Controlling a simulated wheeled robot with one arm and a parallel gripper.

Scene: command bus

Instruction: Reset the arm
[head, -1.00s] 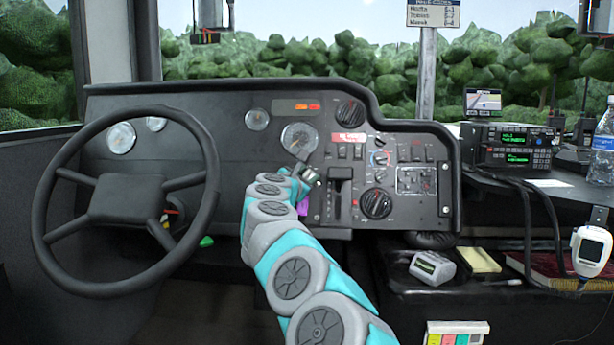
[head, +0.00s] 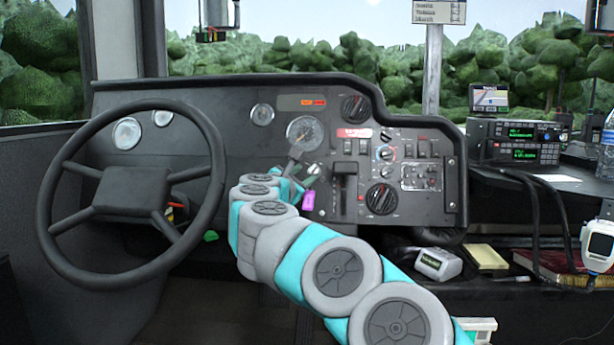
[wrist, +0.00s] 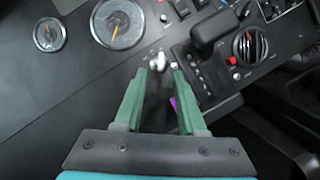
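My gripper (wrist: 160,74) shows two green fingers in the wrist view, with a gap between them and nothing held. Beyond the fingertips is a small pale key-like knob (wrist: 157,62) on the dark dashboard. A purple tag (wrist: 178,104) is partly hidden by the right finger. In the head view my gripper (head: 303,178) is small, in front of the dashboard (head: 230,130) below the round gauge (head: 305,132). The purple tag (head: 308,200) hangs just beside it. My teal and grey arm reaches in from the lower right.
The steering wheel (head: 130,208) stands to the left of my arm. The black lever (head: 343,174) and a control panel with knobs (head: 382,198) are just to the right. A radio (head: 512,143) and a cluttered shelf lie further right.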

